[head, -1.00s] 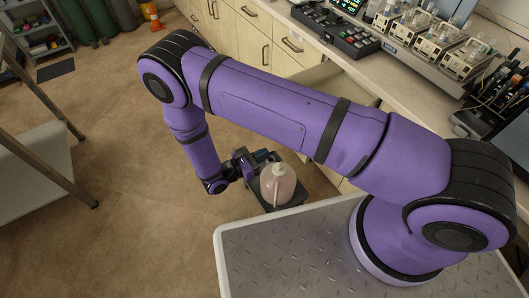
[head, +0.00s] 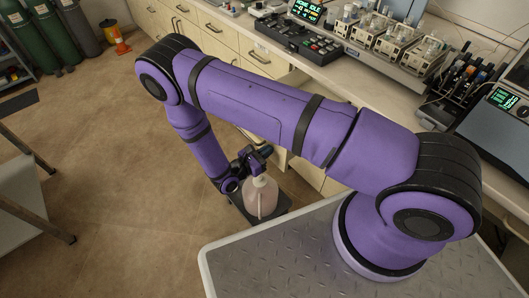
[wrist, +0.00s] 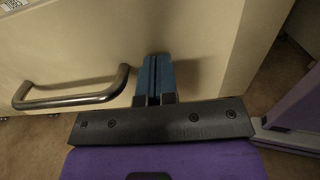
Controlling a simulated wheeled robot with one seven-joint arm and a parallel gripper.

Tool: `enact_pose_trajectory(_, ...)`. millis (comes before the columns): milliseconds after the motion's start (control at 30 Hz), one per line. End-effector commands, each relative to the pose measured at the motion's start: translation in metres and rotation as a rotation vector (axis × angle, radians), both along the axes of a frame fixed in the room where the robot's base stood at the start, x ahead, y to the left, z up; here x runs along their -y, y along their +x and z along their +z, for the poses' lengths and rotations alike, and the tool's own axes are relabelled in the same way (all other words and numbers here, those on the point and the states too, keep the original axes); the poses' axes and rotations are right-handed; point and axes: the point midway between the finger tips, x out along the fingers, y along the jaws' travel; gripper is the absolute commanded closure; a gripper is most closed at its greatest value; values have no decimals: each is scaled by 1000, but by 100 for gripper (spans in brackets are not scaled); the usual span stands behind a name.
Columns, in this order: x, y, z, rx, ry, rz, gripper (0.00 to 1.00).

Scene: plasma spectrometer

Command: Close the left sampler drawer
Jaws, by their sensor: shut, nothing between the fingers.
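A cream drawer front (wrist: 80,45) with a curved metal handle (wrist: 75,98) fills much of the wrist view. In the head view, part of what looks like the pulled-out drawer (head: 296,78) shows behind my arm; the rest is hidden. My gripper (wrist: 154,62) is shut, with its blue fingers together and empty. The fingertips are at the drawer front, to the right of the handle; I cannot tell whether they touch it. In the head view my gripper (head: 265,152) is low beside the cabinets.
A jug of pinkish liquid (head: 261,197) stands on a dark base below my gripper. The worktop (head: 375,98) carries a control panel (head: 297,38) and sampler units (head: 388,38). A grey metal-topped surface (head: 290,262) is in front. Open floor (head: 110,150) lies left.

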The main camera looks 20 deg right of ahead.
Motion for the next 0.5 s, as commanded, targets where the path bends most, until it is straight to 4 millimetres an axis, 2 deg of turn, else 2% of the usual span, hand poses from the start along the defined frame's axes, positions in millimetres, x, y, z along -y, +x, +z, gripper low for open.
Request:
enact_pose_trajectory(267,4,1,0,0,-1,-1,100)
enact_pose_trajectory(367,12,4,0,1,-2,-1,100)
enact_pose_trajectory(500,33,10,0,0,-3,-2,100)
